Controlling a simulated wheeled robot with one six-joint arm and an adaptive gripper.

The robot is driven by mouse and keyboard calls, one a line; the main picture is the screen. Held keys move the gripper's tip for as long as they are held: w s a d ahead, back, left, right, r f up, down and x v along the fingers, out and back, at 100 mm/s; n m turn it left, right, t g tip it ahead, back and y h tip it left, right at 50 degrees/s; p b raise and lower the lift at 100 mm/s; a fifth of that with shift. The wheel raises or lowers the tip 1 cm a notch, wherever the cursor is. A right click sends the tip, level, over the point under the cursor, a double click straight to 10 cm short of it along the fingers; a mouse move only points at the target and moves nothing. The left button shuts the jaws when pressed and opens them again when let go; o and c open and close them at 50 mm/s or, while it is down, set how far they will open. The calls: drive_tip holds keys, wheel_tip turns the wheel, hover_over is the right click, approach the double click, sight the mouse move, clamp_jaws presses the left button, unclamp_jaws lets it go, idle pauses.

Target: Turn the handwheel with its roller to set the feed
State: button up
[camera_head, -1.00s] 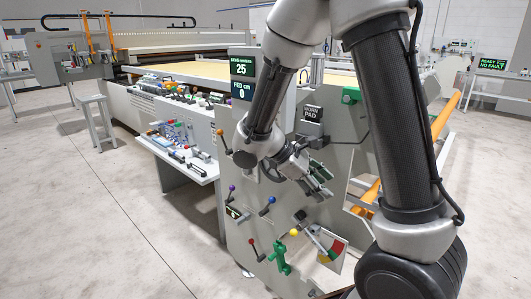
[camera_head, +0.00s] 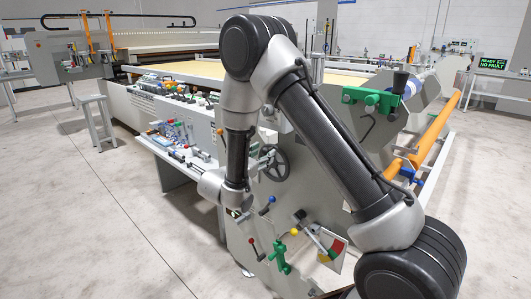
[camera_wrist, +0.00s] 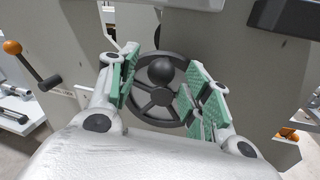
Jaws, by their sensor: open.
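The handwheel (camera_head: 284,165) is a dark spoked wheel on the grey end panel of the machine, partly covered by my arm in the head view. In the wrist view the handwheel (camera_wrist: 162,97) lies straight ahead, beyond my gripper. A dark round knob (camera_wrist: 160,69) shows in front of its upper part; I take it for the wheel's roller, but cannot be sure. My gripper (camera_wrist: 164,80) is open and empty, its green-padded fingers to the left and right of the knob in the picture. Whether a finger touches the wheel cannot be told.
An orange-knobbed lever (camera_wrist: 30,65) stands left in the wrist view. A crowded shelf (camera_head: 180,158) is to the left. Open floor lies front left.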

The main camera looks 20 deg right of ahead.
drive_tip(key=shift+x, duration=1.3)
clamp_jaws()
drive_tip(key=shift+w, duration=0.1)
